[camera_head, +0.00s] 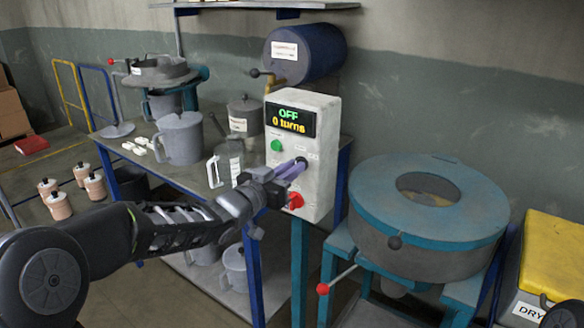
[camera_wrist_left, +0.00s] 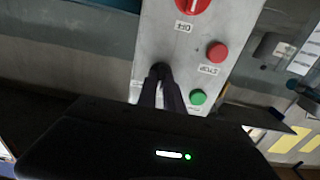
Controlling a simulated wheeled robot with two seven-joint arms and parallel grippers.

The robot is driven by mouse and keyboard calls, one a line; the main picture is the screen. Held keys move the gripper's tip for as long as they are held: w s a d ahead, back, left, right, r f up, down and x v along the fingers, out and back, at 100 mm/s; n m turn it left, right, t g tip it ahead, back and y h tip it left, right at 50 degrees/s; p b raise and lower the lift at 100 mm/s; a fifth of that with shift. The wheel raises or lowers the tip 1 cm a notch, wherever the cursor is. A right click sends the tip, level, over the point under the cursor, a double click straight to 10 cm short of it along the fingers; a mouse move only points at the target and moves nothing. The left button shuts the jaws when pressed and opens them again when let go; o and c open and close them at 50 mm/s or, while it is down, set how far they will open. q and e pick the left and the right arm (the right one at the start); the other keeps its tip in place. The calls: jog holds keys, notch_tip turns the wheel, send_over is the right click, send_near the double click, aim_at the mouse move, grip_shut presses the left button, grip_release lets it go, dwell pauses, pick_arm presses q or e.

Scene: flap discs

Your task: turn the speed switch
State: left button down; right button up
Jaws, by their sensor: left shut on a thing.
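A pale grey control box (camera_head: 318,150) stands on a teal post, its display (camera_head: 290,119) reading "OFF" and "0 turns". A green button (camera_head: 276,145) sits at its upper left and a red knob (camera_head: 296,200) at its lower edge. My left gripper (camera_head: 292,170) is at the box's front, shut on the dark speed switch between them. In the left wrist view the two fingertips (camera_wrist_left: 160,72) close at the panel and mostly hide the switch. That view also shows the red knob (camera_wrist_left: 193,4) and a red button (camera_wrist_left: 217,52). My right gripper is not seen.
A round teal-topped machine (camera_head: 428,200) stands to the right, with a yellow-lidded bin (camera_head: 555,255) beyond. A blue drum (camera_head: 305,52) hangs behind the box. A bench with grey pots (camera_head: 180,138) is at the left, and several small jars (camera_head: 57,200) stand behind my left arm.

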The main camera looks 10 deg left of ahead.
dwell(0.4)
pick_arm(q)
jog(key=c, duration=1.5)
grip_release()
jog(key=v, duration=0.8)
jog(key=shift+w, duration=0.1)
